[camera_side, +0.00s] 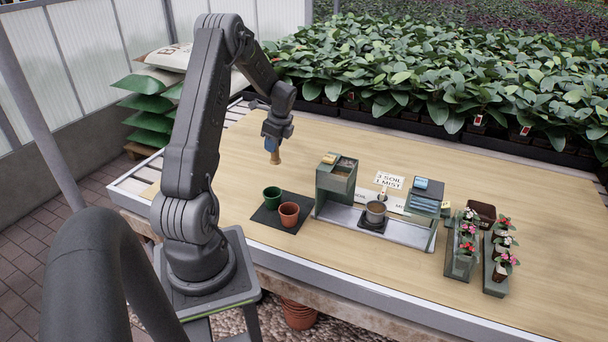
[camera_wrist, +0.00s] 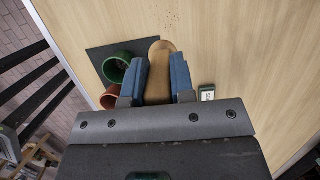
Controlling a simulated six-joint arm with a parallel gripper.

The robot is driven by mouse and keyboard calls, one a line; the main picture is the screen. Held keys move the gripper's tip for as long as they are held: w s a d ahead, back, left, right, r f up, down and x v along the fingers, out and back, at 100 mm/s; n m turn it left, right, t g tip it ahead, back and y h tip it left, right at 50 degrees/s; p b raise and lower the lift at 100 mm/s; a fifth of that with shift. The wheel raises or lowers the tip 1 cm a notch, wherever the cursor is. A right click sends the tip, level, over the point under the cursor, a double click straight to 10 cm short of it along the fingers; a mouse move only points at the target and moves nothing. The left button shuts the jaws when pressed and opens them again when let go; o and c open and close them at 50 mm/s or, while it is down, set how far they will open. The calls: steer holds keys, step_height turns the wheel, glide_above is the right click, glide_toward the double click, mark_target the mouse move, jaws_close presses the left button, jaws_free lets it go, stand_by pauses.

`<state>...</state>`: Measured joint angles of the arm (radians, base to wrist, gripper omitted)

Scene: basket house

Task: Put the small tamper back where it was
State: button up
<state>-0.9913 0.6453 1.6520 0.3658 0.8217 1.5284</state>
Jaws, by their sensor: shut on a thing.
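The small tamper (camera_side: 275,157) is a tan wooden piece, and it hangs below my gripper (camera_side: 271,144) in the side view. In the wrist view the tamper (camera_wrist: 159,62) stands between the two blue fingers of my gripper (camera_wrist: 160,80), which are shut on it. Its rounded end points away from the wrist camera. My gripper is above the bare wooden table, behind the dark mat in the side view. The tamper looks apart from the table in the side view, but its exact height is hard to tell.
A green pot (camera_side: 272,196) and a terracotta pot (camera_side: 289,213) stand on a dark mat (camera_side: 266,217). A grey-green station (camera_side: 335,181) holds a soil bin and a pot (camera_side: 376,211). Flower trays (camera_side: 494,275) stand at right. The table (camera_side: 230,168) around my gripper is mostly clear.

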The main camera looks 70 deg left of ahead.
steer(key=shift+w+d+f, duration=0.35)
steer(key=shift+w+f, duration=1.2)
steer(key=shift+f, duration=0.05)
steer(key=shift+w+d+f, duration=0.3)
steer(key=shift+w+f, duration=1.25)
steer(key=shift+f, duration=0.05)
steer(key=shift+w+d+f, duration=0.35)
steer(key=shift+w+f, duration=1.2)
steer(key=shift+f, duration=0.05)
steer(key=shift+f, duration=0.1)
steer(key=o, duration=0.8)
steer(key=shift+o, duration=0.2)
